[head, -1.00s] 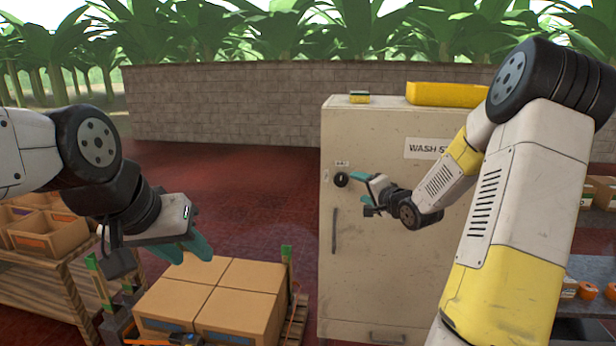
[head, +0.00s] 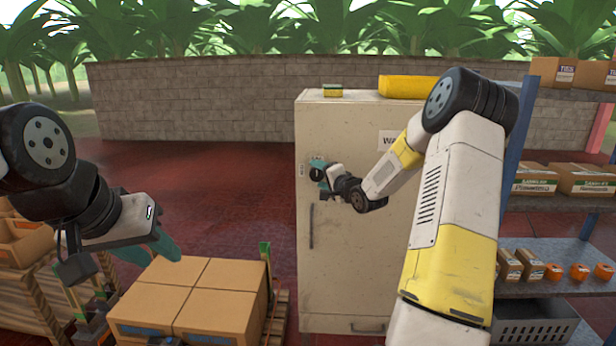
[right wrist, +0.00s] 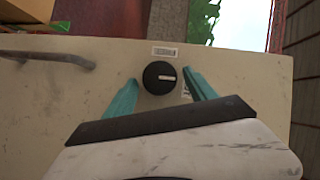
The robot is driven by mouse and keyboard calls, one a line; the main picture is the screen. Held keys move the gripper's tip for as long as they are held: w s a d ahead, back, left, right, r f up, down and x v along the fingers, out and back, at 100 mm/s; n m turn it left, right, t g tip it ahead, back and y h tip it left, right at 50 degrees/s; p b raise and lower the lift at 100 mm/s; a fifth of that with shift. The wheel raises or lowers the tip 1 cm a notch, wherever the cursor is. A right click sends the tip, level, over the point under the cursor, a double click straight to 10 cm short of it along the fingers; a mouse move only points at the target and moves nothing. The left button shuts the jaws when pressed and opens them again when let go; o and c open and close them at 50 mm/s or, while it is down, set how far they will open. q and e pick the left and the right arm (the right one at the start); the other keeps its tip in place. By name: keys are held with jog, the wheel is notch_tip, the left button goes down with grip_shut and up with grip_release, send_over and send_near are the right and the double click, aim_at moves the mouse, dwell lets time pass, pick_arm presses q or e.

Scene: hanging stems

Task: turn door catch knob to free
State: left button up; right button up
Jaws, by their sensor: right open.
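The black round catch knob (head: 316,174) is on the upper left of the beige cabinet door (head: 345,250). In the right wrist view the knob (right wrist: 160,77) shows a pale pointer line and a small label beside it. My right gripper (head: 322,177) is at the knob; in the right wrist view its teal fingers (right wrist: 160,90) are open, one on each side of the knob, with small gaps showing. My left gripper (head: 168,246) hangs over the cardboard boxes at left, away from the cabinet; its finger gap is not clear.
Cardboard boxes (head: 190,295) stand on a pallet left of the cabinet. A vertical door handle (head: 311,226) is below the knob. Shelves (head: 560,205) with boxes stand at right. Red floor behind is clear.

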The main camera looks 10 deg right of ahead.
jog(key=c, duration=1.4)
jog(key=shift+r, duration=0.1)
jog(key=n+g+h, duration=0.1)
jog(key=n+g, duration=0.1)
jog(key=n, duration=0.1)
jog(key=shift+a+r+h, duration=0.15)
jog(key=shift+r+h, duration=0.15)
jog(key=shift+h, duration=0.1)
jog(key=n+h, duration=0.1)
jog(key=n+g+h, duration=0.1)
jog(key=n, duration=0.1)
jog(key=shift+w+a+r, duration=0.1)
jog(key=shift+a+r, duration=0.05)
jog(key=shift+a, duration=0.15)
jog(key=n+h, duration=0.1)
jog(key=n+g+h, duration=0.1)
jog(key=shift+w+a+g+h, duration=0.1)
jog(key=shift+a+g+h, duration=0.15)
jog(key=shift+g+h, duration=0.05)
jog(key=shift+a+n+g+h, duration=0.1)
jog(key=shift+n+g+h, duration=0.3)
jog(key=shift+n+h, duration=1)
